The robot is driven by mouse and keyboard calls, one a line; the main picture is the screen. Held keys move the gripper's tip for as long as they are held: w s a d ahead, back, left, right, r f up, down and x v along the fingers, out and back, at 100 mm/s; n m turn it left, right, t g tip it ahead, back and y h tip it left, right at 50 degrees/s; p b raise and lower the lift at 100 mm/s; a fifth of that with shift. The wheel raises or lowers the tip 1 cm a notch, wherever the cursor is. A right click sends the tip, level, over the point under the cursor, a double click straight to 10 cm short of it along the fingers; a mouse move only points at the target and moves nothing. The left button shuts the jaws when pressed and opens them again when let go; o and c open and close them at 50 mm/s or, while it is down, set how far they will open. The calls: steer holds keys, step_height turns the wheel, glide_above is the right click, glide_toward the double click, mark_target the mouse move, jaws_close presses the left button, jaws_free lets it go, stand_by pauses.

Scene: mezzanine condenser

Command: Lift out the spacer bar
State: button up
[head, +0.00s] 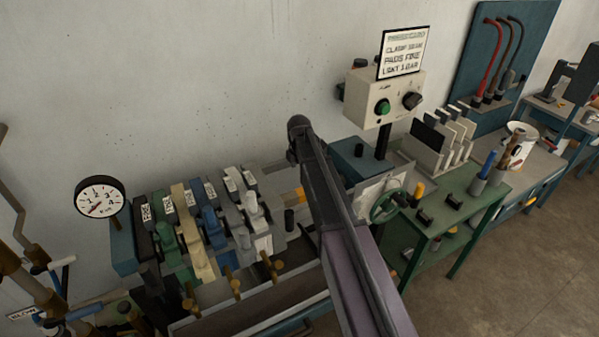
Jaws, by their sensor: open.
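I cannot pick out the spacer bar for certain. A bank of coloured clamp-like blocks (199,229) stands in a row at the left of the middle, in black, green, cream, blue, grey and white. A yellow-orange piece (298,196) shows at the right end of the row, partly behind my arm. A trough (262,304) with several brass-coloured handles lies in front of the row. My arm crosses the middle of the head view from the bottom edge up to a dark joint. My gripper is not visible, and the arm hides part of the bench behind it.
A round gauge (101,197) stands left of the row. A control box (385,98) with a green button, a knob and a sign stands behind. A green handwheel (388,206) and green table (462,205) are at right. Brown pipes (22,272) fill the left edge. Floor shows lower right.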

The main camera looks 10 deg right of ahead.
mark_target(298, 192)
steer(key=shift+f+b, duration=5.1)
steer(key=shift+f, duration=0.3)
jaws_close()
steer(key=shift+s+a, duration=0.1)
steer(key=shift+a, duration=0.05)
steer(key=shift+r, duration=0.15)
steer(key=shift+a+r+p, duration=0.1)
steer(key=shift+r+p, duration=0.05)
steer(key=shift+p, duration=0.25)
steer(key=shift+r+p, duration=3.6)
steer(key=shift+r, duration=0.05)
